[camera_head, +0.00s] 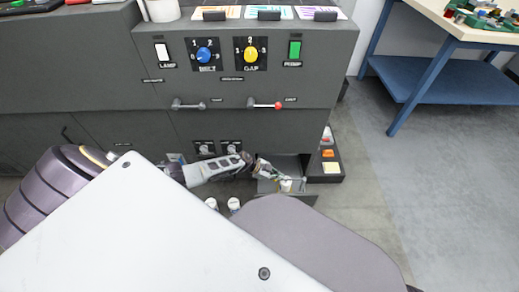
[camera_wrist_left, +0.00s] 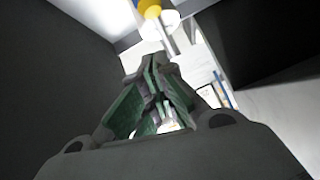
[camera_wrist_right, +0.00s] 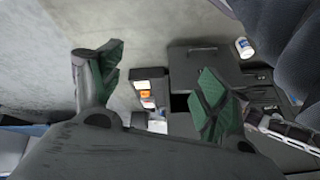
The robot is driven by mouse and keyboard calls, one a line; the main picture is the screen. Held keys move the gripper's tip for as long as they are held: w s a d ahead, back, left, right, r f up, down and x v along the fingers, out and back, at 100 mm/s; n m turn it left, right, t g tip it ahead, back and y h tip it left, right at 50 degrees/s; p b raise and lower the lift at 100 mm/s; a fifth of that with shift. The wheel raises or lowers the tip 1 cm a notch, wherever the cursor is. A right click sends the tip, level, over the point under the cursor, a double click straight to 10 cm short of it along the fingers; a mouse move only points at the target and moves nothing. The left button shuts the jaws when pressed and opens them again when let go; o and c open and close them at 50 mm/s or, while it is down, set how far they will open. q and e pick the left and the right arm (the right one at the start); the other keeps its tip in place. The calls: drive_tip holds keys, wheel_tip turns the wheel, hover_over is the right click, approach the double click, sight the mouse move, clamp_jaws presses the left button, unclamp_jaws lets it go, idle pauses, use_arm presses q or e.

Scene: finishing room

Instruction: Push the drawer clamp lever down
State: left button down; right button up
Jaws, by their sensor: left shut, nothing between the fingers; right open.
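In the head view an open drawer (camera_head: 303,198) stands out low at the cabinet's right end. My left gripper (camera_head: 292,180) reaches over it, with its fingers shut and empty. In the left wrist view the left gripper's (camera_wrist_left: 155,68) green-padded fingers are together. Just beyond them is a yellow-and-white part (camera_wrist_left: 150,8) with a thin metal rod, apparently inside the drawer. I cannot tell for sure whether this is the clamp lever. My right gripper (camera_wrist_right: 155,88) is open and empty in the right wrist view. In the head view my own arm hides it.
The cabinet (camera_head: 220,85) carries a blue knob (camera_head: 204,54), a yellow knob (camera_head: 250,54) and a red-tipped lever (camera_head: 278,105). A blue-legged table (camera_head: 430,75) stands right. Floor between is clear.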

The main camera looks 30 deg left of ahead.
use_arm(q)
drive_tip(key=s+a+r+p, duration=0.3)
drive_tip(key=s+a, duration=0.3)
drive_tip(key=a, duration=0.1)
drive_tip(key=shift+a, duration=0.3)
use_arm(e)
drive_tip(key=shift+g+h, duration=0.6)
drive_tip(key=shift+s+d+r, duration=0.15)
drive_tip(key=shift+d+r, duration=0.25)
drive_tip(key=shift+r, duration=0.3)
drive_tip(key=shift+s+d+r, duration=0.15)
drive_tip(key=shift+d+r, duration=0.2)
drive_tip(key=shift+r, duration=0.35)
drive_tip(key=shift+s+d+r, duration=0.15)
drive_tip(key=shift+d+r, duration=0.25)
drive_tip(key=shift+r, duration=0.3)
use_arm(q)
drive_tip(key=shift+f, duration=0.1)
